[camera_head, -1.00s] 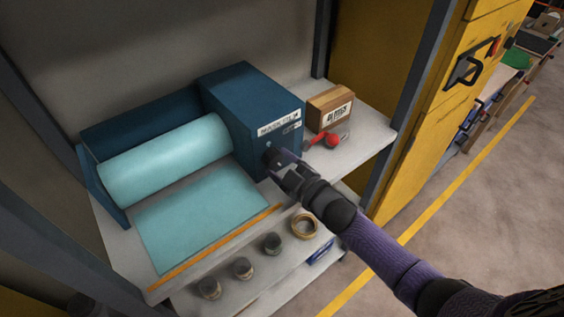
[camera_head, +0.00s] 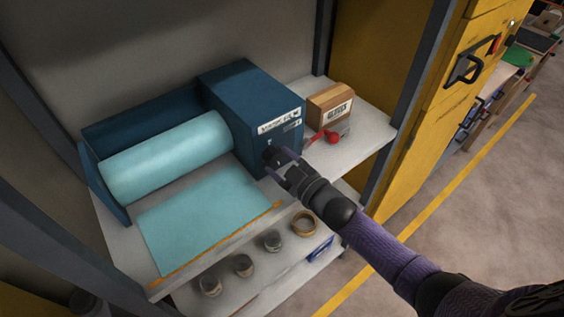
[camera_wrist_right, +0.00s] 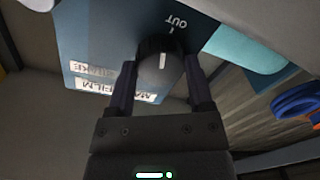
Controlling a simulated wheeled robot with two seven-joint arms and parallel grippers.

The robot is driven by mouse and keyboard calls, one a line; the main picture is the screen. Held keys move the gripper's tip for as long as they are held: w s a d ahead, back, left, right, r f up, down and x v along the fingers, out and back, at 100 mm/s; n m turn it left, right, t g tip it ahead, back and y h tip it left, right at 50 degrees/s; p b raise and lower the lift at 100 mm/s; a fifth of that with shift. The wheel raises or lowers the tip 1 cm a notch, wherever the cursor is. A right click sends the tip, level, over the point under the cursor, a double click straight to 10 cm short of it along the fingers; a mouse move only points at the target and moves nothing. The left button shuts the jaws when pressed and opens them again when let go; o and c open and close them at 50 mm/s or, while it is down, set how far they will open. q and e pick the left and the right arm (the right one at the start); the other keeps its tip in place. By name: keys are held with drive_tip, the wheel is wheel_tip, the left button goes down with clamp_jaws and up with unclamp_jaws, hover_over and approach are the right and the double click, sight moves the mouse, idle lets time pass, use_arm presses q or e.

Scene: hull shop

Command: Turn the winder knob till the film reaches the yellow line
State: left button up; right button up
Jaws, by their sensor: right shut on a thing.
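The winder knob (camera_wrist_right: 160,62) is black with a white mark and sits on the blue film box (camera_head: 250,100), below a printed OUT. My right gripper (camera_head: 280,160) is at the knob on the box's front face. In the wrist view its two fingers (camera_wrist_right: 160,88) stand on either side of the knob and are shut on it. The light blue film (camera_head: 200,222) comes off a roll (camera_head: 165,158) and lies flat on the shelf. Its front edge lies close along the yellow line (camera_head: 215,248); I cannot tell whether they touch. My left gripper is not in view.
A brown box (camera_head: 331,103) and a red-ended tool (camera_head: 332,137) stand right of the film box. Several small round tins and a tape ring (camera_head: 303,223) sit on the lower shelf. A grey post (camera_head: 405,110) and yellow cabinet (camera_head: 450,100) bound the right.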

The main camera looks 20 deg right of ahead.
drive_tip(key=o, duration=1)
drive_tip(key=shift+o, duration=1.3)
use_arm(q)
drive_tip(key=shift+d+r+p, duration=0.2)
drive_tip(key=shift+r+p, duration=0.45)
use_arm(e)
drive_tip(key=v, duration=1)
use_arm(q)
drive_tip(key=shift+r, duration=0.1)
use_arm(e)
drive_tip(key=shift+r, duration=0.1)
